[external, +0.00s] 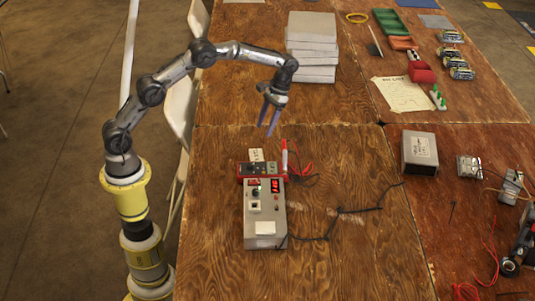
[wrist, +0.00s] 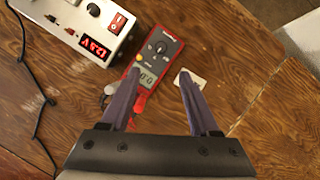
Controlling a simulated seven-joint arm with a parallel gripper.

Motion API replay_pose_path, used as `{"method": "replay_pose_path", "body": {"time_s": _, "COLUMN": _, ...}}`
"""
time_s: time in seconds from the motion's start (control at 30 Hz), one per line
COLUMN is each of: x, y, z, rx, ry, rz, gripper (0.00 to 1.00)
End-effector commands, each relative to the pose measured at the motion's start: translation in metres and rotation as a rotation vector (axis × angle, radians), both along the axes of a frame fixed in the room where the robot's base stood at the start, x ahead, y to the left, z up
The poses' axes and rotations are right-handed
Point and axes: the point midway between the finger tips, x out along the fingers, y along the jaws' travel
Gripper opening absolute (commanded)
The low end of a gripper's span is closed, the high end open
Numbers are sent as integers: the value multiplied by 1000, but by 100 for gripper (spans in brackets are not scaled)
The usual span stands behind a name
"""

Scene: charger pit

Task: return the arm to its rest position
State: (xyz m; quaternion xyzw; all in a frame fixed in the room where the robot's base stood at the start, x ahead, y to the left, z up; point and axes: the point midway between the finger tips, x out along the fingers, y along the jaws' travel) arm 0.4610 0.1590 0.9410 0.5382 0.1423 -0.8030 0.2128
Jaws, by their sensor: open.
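My gripper (external: 269,117) hangs above the wooden table, with its fingers pointing down. In the wrist view its two dark fingers (wrist: 158,75) are spread apart with nothing held between them. A red multimeter (wrist: 158,62) lies on the table below the fingers, and it also shows in the external view (external: 252,170). A grey charger box (external: 264,222) with a red lit display stands beside the multimeter. The display also shows in the wrist view on the charger box (wrist: 95,40), at upper left. My arm reaches out from the left over the table.
A stack of pale boxes (external: 311,48) stands behind the gripper. A grey box (external: 419,152) and a black cable (external: 333,224) lie to the right. A white card (wrist: 190,80) lies by the multimeter. Bare wood (external: 345,145) lies right of the gripper.

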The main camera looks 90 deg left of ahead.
Motion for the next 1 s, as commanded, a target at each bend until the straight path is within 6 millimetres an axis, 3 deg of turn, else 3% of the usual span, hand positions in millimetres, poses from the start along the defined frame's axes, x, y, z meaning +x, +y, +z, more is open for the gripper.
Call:
{"method": "replay_pose_path", "body": {"time_s": 0.07, "x": 6, "y": -6, "z": 19, "rx": 14, "ry": -38, "rz": -16, "gripper": 62}}
{"method": "replay_pose_path", "body": {"time_s": 0.2, "x": 5, "y": -27, "z": 79, "rx": 46, "ry": -133, "rz": -57, "gripper": 62}}
{"method": "replay_pose_path", "body": {"time_s": 0.3, "x": -11, "y": -49, "z": 125, "rx": 67, "ry": -199, "rz": -92, "gripper": 62}}
{"method": "replay_pose_path", "body": {"time_s": 0.5, "x": -59, "y": -88, "z": 192, "rx": 107, "ry": -336, "rz": -164, "gripper": 62}}
{"method": "replay_pose_path", "body": {"time_s": 0.73, "x": -132, "y": -125, "z": 235, "rx": 143, "ry": -499, "rz": -250, "gripper": 62}}
{"method": "replay_pose_path", "body": {"time_s": 0.87, "x": -177, "y": -140, "z": 242, "rx": 161, "ry": -591, "rz": -299, "gripper": 62}}
{"method": "replay_pose_path", "body": {"time_s": 1.0, "x": -225, "y": -152, "z": 234, "rx": 180, "ry": -688, "rz": -354, "gripper": 62}}
